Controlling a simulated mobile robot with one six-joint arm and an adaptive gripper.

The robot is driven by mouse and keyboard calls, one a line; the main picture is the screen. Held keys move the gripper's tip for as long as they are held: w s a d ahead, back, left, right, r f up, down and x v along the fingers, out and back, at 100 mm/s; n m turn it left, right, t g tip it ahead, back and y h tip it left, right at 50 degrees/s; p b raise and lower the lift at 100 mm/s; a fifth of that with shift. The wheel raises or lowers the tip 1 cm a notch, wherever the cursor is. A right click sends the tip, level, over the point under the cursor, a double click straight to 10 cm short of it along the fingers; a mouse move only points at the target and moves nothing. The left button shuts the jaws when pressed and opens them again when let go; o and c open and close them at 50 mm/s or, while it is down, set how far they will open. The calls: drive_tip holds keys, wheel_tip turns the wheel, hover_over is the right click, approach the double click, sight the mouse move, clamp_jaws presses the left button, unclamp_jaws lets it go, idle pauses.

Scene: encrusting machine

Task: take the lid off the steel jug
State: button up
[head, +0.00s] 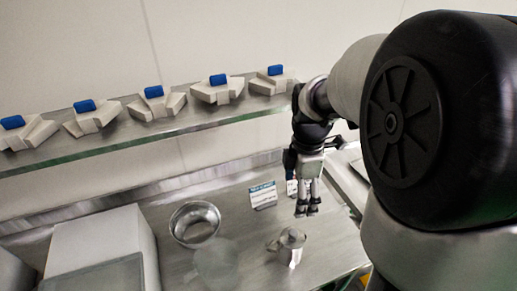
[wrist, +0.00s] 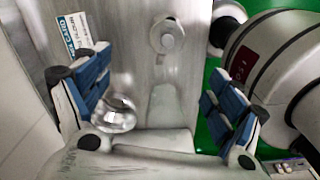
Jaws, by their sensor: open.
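The steel jug (head: 287,249) stands upright on the steel counter, with its handle to the left in the head view. Its round top, with a small disc in the middle like a lid with a knob, shows at the upper middle of the wrist view (wrist: 168,38). The lid appears to sit on the jug. My gripper (head: 307,209) is open and empty, pointing down above and slightly right of the jug in the head view. In the wrist view its blue-padded fingers (wrist: 155,95) are wide apart, and the jug lies beyond them, not between them.
A steel bowl (head: 194,223) and a blurred translucent vessel (head: 215,262) stand left of the jug. A small sign (head: 263,195) stands behind. A white box (head: 98,243) is at left. The shelf (head: 190,119) above holds several pale pieces with blue blocks.

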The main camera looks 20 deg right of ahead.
drive_tip(key=b, duration=0.4)
approach(293, 233)
drive_tip(key=f, duration=0.3)
drive_tip(key=w+f, duration=0.1)
drive_tip(key=f, duration=0.1)
drive_tip(key=shift+d+f, duration=0.15)
drive_tip(key=shift+f, duration=0.05)
drive_tip(key=f, duration=0.1)
drive_tip(key=f+b, duration=0.1)
drive_tip(key=f, duration=0.2)
drive_tip(key=shift+s+f+b, duration=0.25)
drive_tip(key=shift+s+b, duration=0.15)
drive_tip(key=shift+w+f, duration=0.1)
drive_tip(key=shift+f, duration=0.2)
drive_tip(key=shift+r, duration=0.1)
drive_tip(key=c, duration=0.8)
drive_tip(key=shift+s, duration=0.2)
drive_tip(key=c, duration=0.4)
drive_tip(key=shift+c, duration=0.2)
